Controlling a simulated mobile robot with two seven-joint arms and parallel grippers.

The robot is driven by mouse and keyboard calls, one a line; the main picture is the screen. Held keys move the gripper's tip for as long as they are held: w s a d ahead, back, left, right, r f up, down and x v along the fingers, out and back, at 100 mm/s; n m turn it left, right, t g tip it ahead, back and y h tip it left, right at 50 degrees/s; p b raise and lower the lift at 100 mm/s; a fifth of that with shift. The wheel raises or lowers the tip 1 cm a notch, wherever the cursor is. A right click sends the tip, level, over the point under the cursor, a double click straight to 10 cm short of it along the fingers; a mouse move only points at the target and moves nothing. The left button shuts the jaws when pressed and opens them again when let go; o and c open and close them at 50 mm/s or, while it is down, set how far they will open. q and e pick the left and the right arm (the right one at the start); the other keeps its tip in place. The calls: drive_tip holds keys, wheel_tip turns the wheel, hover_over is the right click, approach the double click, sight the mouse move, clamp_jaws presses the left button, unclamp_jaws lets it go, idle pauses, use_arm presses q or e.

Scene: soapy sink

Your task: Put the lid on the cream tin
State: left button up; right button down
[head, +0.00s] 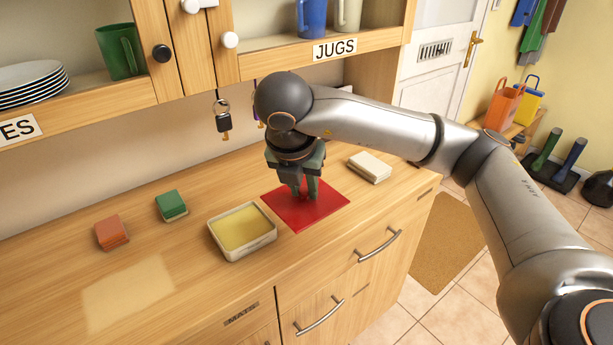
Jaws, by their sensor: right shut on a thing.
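The cream tin (267,239) stands open on the counter, with a pale yellow filling showing inside its rim. To its right is a thin, flat red square (325,204), which looks like the lid. My right gripper (305,193) points down at the middle of the red square, just right of the tin. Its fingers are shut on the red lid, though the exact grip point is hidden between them. I cannot tell whether the red square touches the counter. My left gripper is not in view.
An orange block (111,232) and a green block (171,205) lie left of the tin. A cream block (370,166) lies behind and right of the red square. Keys (224,120) hang under the shelf. The front-left counter (130,290) is clear.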

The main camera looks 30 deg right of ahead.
drive_tip(key=shift+a+r, duration=0.15)
drive_tip(key=shift+a, duration=0.25)
drive_tip(key=w+a+f+p, duration=0.3)
drive_tip(key=w+a, duration=0.6)
drive_tip(key=w, duration=0.1)
drive_tip(key=shift+s+f+b, duration=0.1)
drive_tip(key=shift+f+b, duration=1.35)
drive_tip(key=shift+f, duration=0.9)
drive_tip(key=shift+f+b, duration=0.55)
drive_tip(key=shift+f, duration=0.05)
drive_tip(key=shift+b, duration=0.5)
drive_tip(key=shift+f+b, duration=0.2)
drive_tip(key=shift+b, duration=0.5)
drive_tip(key=c, duration=0.6)
unclamp_jaws()
drive_tip(key=shift+o, duration=0.4)
